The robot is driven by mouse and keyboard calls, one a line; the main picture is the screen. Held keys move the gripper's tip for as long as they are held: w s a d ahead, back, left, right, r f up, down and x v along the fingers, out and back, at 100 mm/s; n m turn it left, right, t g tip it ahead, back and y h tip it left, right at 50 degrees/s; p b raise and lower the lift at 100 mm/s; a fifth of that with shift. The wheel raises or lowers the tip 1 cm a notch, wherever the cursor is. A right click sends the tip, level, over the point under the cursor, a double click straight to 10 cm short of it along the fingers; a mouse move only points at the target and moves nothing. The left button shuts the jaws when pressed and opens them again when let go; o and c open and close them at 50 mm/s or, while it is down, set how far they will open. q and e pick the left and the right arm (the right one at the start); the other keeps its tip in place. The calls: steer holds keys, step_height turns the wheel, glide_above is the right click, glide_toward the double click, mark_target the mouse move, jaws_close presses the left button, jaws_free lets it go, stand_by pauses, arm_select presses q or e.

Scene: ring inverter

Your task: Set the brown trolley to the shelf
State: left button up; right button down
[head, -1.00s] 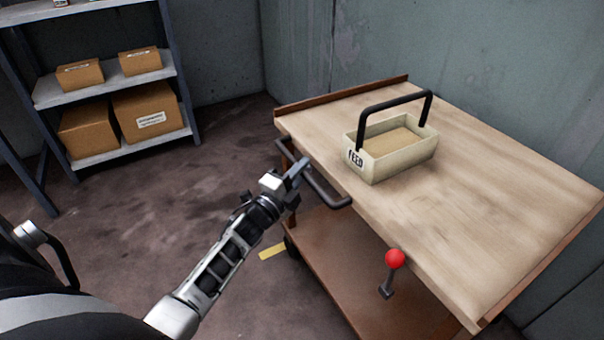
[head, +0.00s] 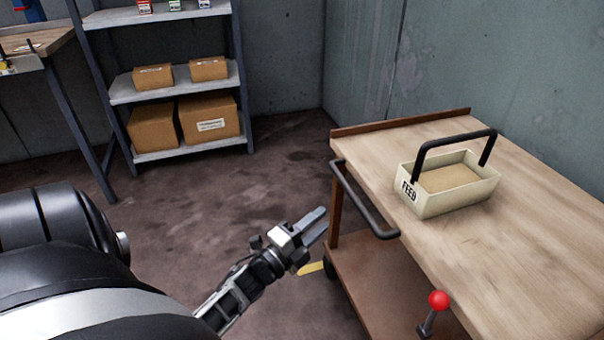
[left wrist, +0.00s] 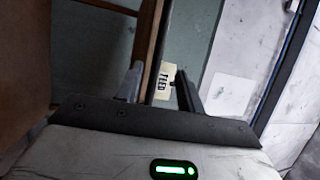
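The brown trolley (head: 520,235) has a pale wooden top, a brown lower deck (head: 375,275) and a dark bar handle (head: 364,203) on its left end. It stands at the right of the head view. The grey metal shelf (head: 118,92) stands at the back left, apart from the trolley. My left gripper (head: 316,222) is left of the handle, apart from it in the picture. In the left wrist view its two fingers (left wrist: 160,88) are spread with nothing held between them. My right gripper is not in view.
A cream FEED box (head: 445,190) with a black handle sits on the trolley top. A red-knobbed lever (head: 438,302) is at its near side. Cardboard boxes (head: 211,117) fill the lower shelf levels. A workbench (head: 40,45) stands far left. Floor between shelf and trolley is clear.

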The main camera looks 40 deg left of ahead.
arm_select(q)
steer(key=shift+s+a+f, duration=0.1)
steer(key=shift+s+f, duration=0.1)
steer(key=shift+s, duration=0.95)
steer(key=shift+s+a+f, duration=0.1)
steer(key=shift+s+f, duration=0.1)
steer(key=shift+s, duration=0.9)
